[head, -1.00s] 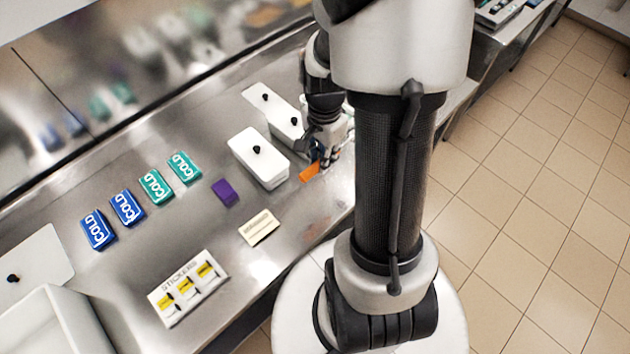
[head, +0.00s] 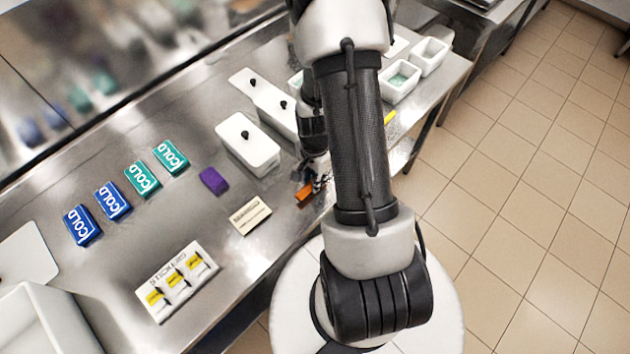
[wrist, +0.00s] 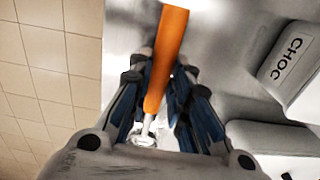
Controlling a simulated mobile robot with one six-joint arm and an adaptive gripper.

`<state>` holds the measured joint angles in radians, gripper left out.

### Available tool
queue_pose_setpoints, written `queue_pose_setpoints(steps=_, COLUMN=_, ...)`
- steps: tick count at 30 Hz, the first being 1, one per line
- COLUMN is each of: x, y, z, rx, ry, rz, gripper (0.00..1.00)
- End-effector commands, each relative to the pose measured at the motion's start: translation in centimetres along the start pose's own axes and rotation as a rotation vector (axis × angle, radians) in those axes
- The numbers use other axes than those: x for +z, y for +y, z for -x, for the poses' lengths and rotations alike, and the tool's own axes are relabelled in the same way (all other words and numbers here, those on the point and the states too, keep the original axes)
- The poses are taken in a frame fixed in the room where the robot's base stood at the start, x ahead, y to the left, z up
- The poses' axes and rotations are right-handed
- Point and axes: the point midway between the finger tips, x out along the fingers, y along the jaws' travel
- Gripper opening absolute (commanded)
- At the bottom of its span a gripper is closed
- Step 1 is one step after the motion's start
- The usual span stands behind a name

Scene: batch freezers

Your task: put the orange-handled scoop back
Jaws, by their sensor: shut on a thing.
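The orange-handled scoop (wrist: 168,50) is between the fingers of my gripper (wrist: 160,95) in the wrist view. Its orange handle points away from the palm, and a metal part shows near the palm. In the head view a bit of the orange handle (head: 304,193) shows beside my gripper (head: 318,178), near the front edge of the steel counter. My gripper is shut on the handle. My arm hides part of the counter behind it, and the scoop's bowl is mostly hidden.
A white lidded tub (head: 247,150) stands left of my gripper. A tub marked CHOC (wrist: 290,65) shows in the wrist view. Blue and teal COLD packs (head: 112,200), a purple block (head: 213,181), a cream card (head: 250,217) and a stickers box (head: 177,281) lie farther left. Open white tubs (head: 400,82) stand at right.

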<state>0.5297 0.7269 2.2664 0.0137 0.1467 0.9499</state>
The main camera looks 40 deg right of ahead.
Motion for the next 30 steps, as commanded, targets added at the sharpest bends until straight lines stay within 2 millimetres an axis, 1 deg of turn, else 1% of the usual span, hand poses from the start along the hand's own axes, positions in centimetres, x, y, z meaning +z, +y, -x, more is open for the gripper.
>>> queue_pose_setpoints(steps=1, x=0.05, y=0.07, z=-1.06, rx=0.003, ry=-0.002, rz=0.000, gripper=0.00)
queue_pose_setpoints(steps=3, x=0.03, y=0.05, z=-1.59, rx=0.001, ry=-0.001, rz=0.000, gripper=0.00)
queue_pose_setpoints(steps=10, x=0.00, y=0.01, z=-1.48, rx=0.000, ry=0.000, rz=0.000, gripper=0.00)
queue_pose_setpoints(steps=14, x=0.01, y=0.02, z=-1.92, rx=0.000, ry=0.000, rz=0.000, gripper=0.00)
queue_pose_setpoints(steps=15, x=0.01, y=0.03, z=-1.89, rx=0.000, ry=0.000, rz=0.000, gripper=0.19)
queue_pose_setpoints(steps=24, x=0.01, y=0.03, z=-1.80, rx=0.000, ry=0.000, rz=0.001, gripper=0.38)
queue_pose_setpoints(steps=30, x=0.01, y=0.03, z=-1.80, rx=0.000, ry=0.000, rz=0.001, gripper=0.38)
